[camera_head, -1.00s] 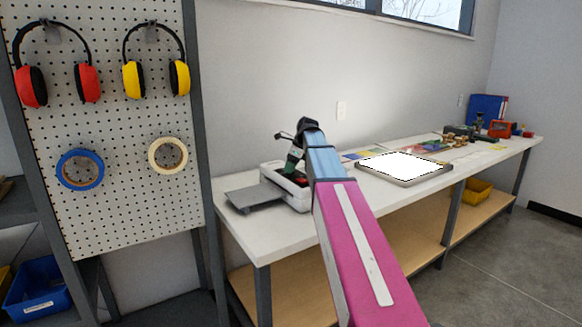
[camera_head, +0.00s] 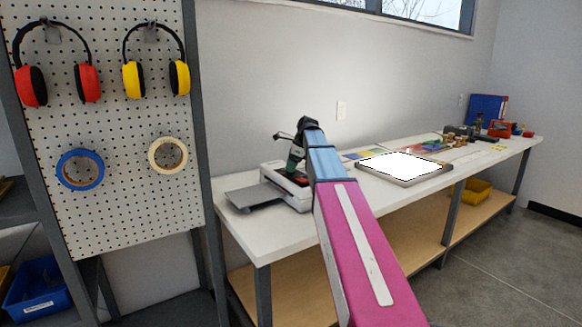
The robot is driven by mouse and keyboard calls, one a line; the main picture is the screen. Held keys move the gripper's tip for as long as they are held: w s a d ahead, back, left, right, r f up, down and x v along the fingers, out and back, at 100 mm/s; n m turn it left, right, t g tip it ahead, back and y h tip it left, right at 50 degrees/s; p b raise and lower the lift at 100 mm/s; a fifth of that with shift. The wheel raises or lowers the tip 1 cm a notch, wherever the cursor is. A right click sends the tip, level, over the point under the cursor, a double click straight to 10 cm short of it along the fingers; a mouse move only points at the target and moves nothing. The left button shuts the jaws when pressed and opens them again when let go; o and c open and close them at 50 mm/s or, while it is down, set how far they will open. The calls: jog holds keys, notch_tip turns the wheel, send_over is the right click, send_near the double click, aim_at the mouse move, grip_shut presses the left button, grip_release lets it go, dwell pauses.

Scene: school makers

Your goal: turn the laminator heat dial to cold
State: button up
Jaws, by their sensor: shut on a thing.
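The laminator (camera_head: 297,197) is a white machine with a grey tray (camera_head: 256,194) at its left, on the near left end of the white bench. My gripper (camera_head: 291,173) points down onto the top of the laminator, beside a dark panel with a red patch (camera_head: 299,178). It is small in view and partly covered by my arm. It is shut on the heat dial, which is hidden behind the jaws. The dial's marks and its setting cannot be read from here.
A bright white light panel (camera_head: 403,166) lies on the bench (camera_head: 262,239) to the right of the laminator. Coloured sheets and small tools lie farther along. A pegboard (camera_head: 118,120) with ear defenders and tape rolls stands at the left. The wall is close behind the bench.

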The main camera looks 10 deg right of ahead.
jog(key=n+g, duration=0.2)
jog(key=n, duration=0.3)
jog(key=shift+w, duration=0.15)
jog(key=n+g, duration=0.1)
jog(key=n, duration=0.1)
jog(key=n+h, duration=0.1)
jog(key=n, duration=0.2)
jog(key=shift+g, duration=0.4)
jog(key=o, duration=0.9)
